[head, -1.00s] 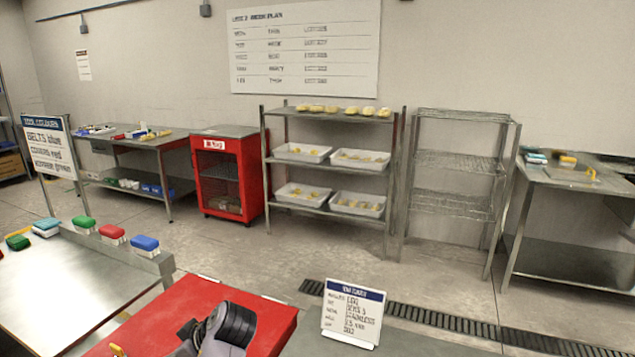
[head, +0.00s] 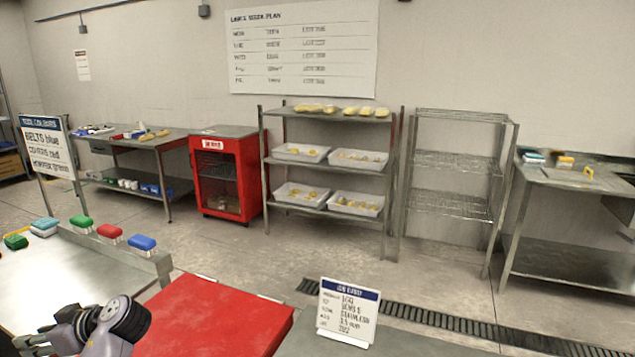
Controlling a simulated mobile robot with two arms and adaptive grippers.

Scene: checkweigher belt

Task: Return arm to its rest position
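My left arm comes in at the bottom left of the head view. Its dark grey and black wrist end and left gripper (head: 62,335) are over the near edge of the steel table (head: 60,275), left of the red surface (head: 215,318). The fingers are small and partly cut off by the lower frame edge, so I cannot tell whether they are open or shut. I see nothing clearly held. My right gripper is not in view.
Green (head: 81,224), red (head: 110,234) and blue (head: 142,245) brushes stand along the steel table's back edge. A small sign (head: 348,312) stands right of the red surface. Shelves, a red cabinet (head: 222,170) and benches line the wall, with open floor before them.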

